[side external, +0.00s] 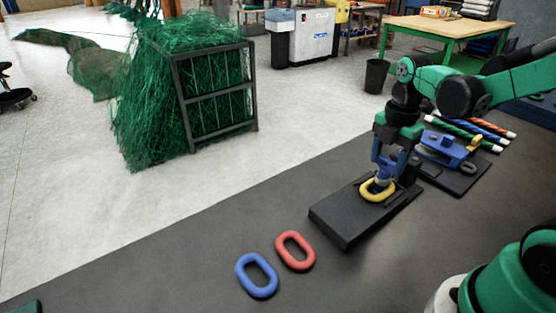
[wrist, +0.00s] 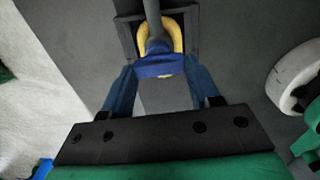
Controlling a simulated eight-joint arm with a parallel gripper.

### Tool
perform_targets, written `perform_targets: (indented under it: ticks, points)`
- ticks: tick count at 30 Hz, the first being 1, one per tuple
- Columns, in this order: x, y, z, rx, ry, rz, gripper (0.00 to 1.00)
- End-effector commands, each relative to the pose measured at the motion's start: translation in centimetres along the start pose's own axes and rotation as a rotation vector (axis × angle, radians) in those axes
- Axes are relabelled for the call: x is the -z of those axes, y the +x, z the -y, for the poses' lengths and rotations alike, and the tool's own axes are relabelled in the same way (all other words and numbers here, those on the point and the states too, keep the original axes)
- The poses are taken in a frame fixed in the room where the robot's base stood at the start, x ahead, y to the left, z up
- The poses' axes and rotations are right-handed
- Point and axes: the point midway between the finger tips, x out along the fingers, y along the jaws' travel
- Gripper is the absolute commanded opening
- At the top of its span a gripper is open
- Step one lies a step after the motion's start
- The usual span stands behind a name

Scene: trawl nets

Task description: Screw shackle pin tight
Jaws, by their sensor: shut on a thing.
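My gripper (side external: 383,176) points down over a dark block (side external: 338,222) and is low at a yellow ring-shaped piece (side external: 377,196) on it. In the wrist view, my gripper's two blue fingers (wrist: 160,76) are shut on a blue piece (wrist: 158,66), which seems to be the shackle pin's head. A grey rod (wrist: 152,14) extends from it across the yellow ring (wrist: 174,28). The yellow ring shows behind and around the blue piece. The pin's threads and its seating are hidden.
A red link (side external: 294,264) and a blue link (side external: 243,279) lie on the dark mat. A blue device (side external: 442,152) on a dark plate and several striped rods (side external: 490,123) are right of my gripper. A framed green net pile (side external: 180,100) stands behind. The front mat is mostly clear.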

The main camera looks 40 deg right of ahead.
Motion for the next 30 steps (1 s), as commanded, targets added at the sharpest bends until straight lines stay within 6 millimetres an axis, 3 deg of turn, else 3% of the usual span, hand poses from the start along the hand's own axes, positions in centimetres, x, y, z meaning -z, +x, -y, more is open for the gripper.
perform_targets:
  ticks: [30]
  points:
    - [-0.22, -0.04, -0.36, 0.001, 0.964, 0.001, 0.03]
